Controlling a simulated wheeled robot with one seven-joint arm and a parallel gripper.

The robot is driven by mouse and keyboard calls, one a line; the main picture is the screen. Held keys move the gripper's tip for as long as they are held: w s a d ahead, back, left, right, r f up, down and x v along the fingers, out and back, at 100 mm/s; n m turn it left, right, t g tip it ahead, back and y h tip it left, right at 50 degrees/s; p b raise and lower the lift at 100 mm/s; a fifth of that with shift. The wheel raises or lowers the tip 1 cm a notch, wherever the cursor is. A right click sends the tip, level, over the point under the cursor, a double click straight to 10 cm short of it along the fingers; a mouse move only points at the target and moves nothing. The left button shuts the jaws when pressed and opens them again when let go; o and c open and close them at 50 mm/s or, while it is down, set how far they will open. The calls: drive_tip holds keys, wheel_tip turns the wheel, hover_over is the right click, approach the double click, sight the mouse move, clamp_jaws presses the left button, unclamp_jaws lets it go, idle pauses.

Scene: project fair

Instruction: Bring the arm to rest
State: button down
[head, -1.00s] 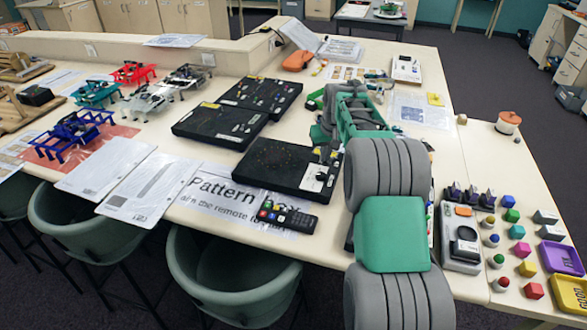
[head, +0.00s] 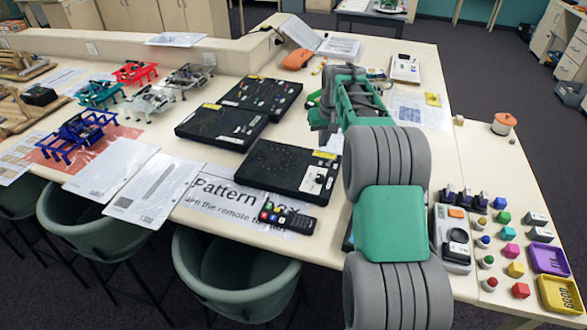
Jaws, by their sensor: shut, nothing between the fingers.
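My green and grey arm rises from the bottom of the head view and is folded above the cream table (head: 435,150). My gripper (head: 325,128) is at the far end of the arm, left of the green forearm, pointing down above the table. It is shut and holds nothing. It looks close to the back right corner of the nearest black board (head: 280,180), but the gap between them is hard to judge. My arm hides part of the table behind and below it.
A remote (head: 287,218) lies in front of the black boards. A grey device (head: 453,238), several coloured pieces, a purple tray (head: 549,260) and a yellow tray (head: 560,296) are right of my arm. Green chairs (head: 235,275) stand along the front edge.

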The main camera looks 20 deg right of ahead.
drive_tip(key=s+a+r, duration=0.8)
drive_tip(key=s+a, duration=0.2)
drive_tip(key=s, duration=0.3)
drive_tip(key=s+a+f, duration=0.2)
drive_tip(key=s+a, duration=0.1)
drive_tip(key=s, duration=0.6)
drive_tip(key=s+a+f, duration=0.2)
drive_tip(key=s, duration=0.8)
drive_tip(key=shift+s+a+f+n+t, duration=0.2)
drive_tip(key=shift+s+a+n+t, duration=0.1)
drive_tip(key=shift+a+n+t, duration=0.1)
